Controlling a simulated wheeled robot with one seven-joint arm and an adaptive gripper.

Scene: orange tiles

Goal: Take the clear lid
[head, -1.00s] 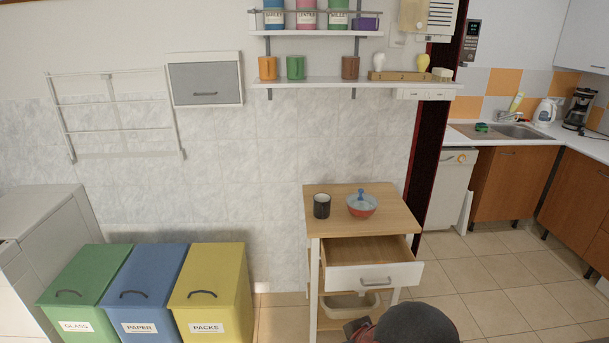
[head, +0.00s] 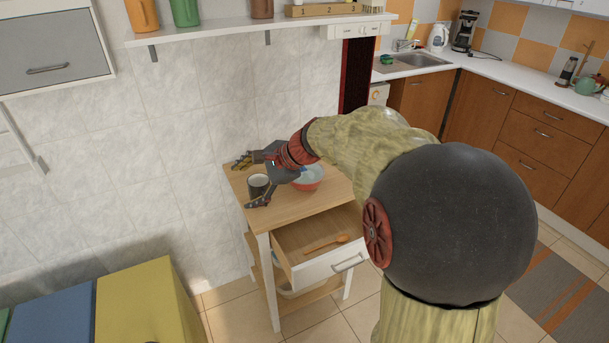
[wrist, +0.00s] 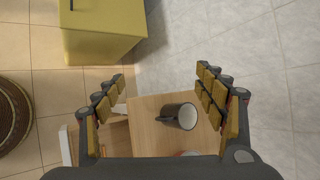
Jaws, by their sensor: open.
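The clear lid (head: 312,172) sits on a red bowl (head: 308,184) on the small wooden-topped table. My gripper and wrist cover its left part in the head view. In the wrist view only a sliver of the bowl (wrist: 188,154) shows at the bottom edge. My gripper (head: 249,182) is open and empty above the table's left part, its fingers spread on either side of a dark mug (head: 259,182). The mug also shows between the fingers (wrist: 160,78) in the wrist view. I cannot tell whether they touch it. The lid is behind the fingertips, near my wrist.
The table's drawer (head: 318,246) is pulled out with a wooden spoon inside. A tiled wall (head: 180,130) stands behind the table. A yellow bin (head: 145,305) is at the lower left. A wall shelf (head: 230,30) hangs above. Bare tabletop (head: 290,212) lies in front of the bowl.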

